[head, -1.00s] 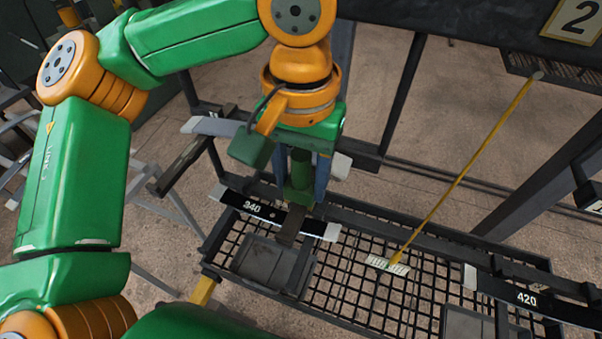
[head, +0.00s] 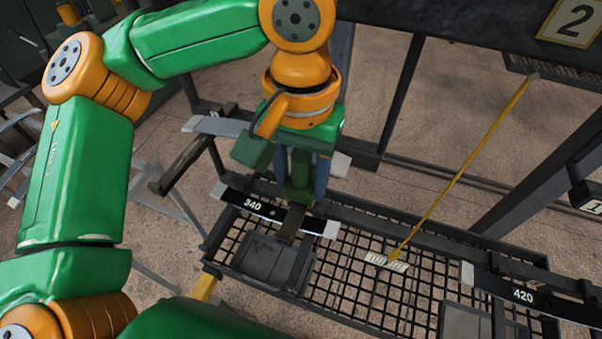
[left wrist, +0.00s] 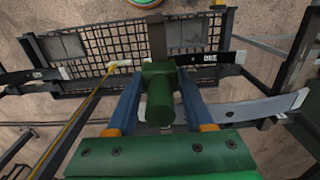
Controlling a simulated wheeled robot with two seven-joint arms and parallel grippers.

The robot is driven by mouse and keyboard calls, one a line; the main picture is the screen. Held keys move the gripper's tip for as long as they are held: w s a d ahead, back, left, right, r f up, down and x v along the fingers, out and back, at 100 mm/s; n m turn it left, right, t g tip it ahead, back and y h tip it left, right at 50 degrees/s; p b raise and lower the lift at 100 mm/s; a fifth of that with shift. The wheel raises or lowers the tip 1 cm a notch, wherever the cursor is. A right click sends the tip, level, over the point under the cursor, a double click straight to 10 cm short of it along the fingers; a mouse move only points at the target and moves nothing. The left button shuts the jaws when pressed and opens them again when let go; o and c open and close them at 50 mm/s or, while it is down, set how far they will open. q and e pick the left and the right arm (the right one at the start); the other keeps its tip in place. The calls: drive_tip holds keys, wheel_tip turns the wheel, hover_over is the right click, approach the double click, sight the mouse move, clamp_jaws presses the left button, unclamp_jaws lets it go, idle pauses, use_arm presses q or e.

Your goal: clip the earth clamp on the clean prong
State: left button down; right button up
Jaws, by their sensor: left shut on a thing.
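My left gripper (head: 300,188) has blue fingers and is shut on a dark green block-and-cylinder piece, which looks like the earth clamp (head: 299,172). The clamp also shows between the fingers in the left wrist view (left wrist: 160,92). A short brown-grey flat bar (head: 289,226) runs from the clamp's lower end across a black bar marked 340 (head: 265,211); it also shows in the left wrist view (left wrist: 157,38). I cannot tell whether it is a prong or part of the clamp, or whether they touch. My right gripper is out of view.
A wire-mesh tray (head: 345,290) lies below. A yellow cord (head: 460,175) slants down to a pale tag (head: 387,262). A bare grey bar (head: 215,126) lies behind the gripper. A black bar marked 420 (head: 523,295) and a dark upright post (head: 545,165) stand right.

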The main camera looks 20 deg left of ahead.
use_arm(q)
drive_tip(key=shift+f, duration=0.25)
drive_tip(key=shift+f, duration=0.35)
drive_tip(key=shift+f+b, duration=0.15)
drive_tip(key=shift+b, duration=0.15)
drive_tip(key=shift+c, duration=1)
unclamp_jaws()
